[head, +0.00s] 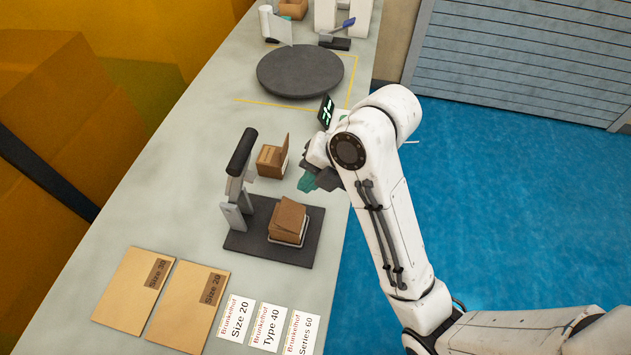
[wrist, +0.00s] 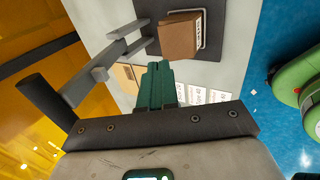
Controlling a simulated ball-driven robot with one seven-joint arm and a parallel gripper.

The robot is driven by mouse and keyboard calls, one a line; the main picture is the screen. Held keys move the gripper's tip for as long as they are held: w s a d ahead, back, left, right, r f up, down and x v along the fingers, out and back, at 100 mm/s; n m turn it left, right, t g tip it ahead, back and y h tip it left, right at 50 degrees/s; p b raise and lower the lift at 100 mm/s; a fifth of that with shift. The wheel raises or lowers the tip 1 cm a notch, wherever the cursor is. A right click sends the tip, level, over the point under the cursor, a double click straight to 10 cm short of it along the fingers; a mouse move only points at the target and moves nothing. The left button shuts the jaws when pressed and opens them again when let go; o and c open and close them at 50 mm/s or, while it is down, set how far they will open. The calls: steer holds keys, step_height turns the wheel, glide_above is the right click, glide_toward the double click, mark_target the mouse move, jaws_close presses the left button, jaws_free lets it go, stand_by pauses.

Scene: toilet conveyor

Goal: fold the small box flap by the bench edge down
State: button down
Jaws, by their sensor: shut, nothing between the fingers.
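Two small brown boxes stand on the bench (head: 215,150). One box (head: 269,161) stands beyond the handled device and has a flap (head: 285,147) standing up on its right side, towards the bench edge. The other box (head: 286,232) sits in a light frame on a dark plate, with a tilted flap (head: 291,213) on top. This box also shows in the wrist view (wrist: 178,40). My gripper (head: 307,183), with teal fingers, is shut and empty. It is above the bench's right edge, right of the first box and apart from both. The fingers also show in the wrist view (wrist: 157,78).
A device with a black handle (head: 242,152) rises from the dark plate (head: 262,246). Flat cartons (head: 133,291) and several printed cards (head: 268,327) lie at the near end. A dark round turntable (head: 300,72) lies farther back. Blue floor (head: 500,190) is right of the bench.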

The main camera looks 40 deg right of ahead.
mark_target(287, 208)
steer(key=x, duration=1)
steer(key=shift+s+b, duration=0.1)
steer(key=shift+b, duration=0.3)
steer(key=shift+a, duration=0.1)
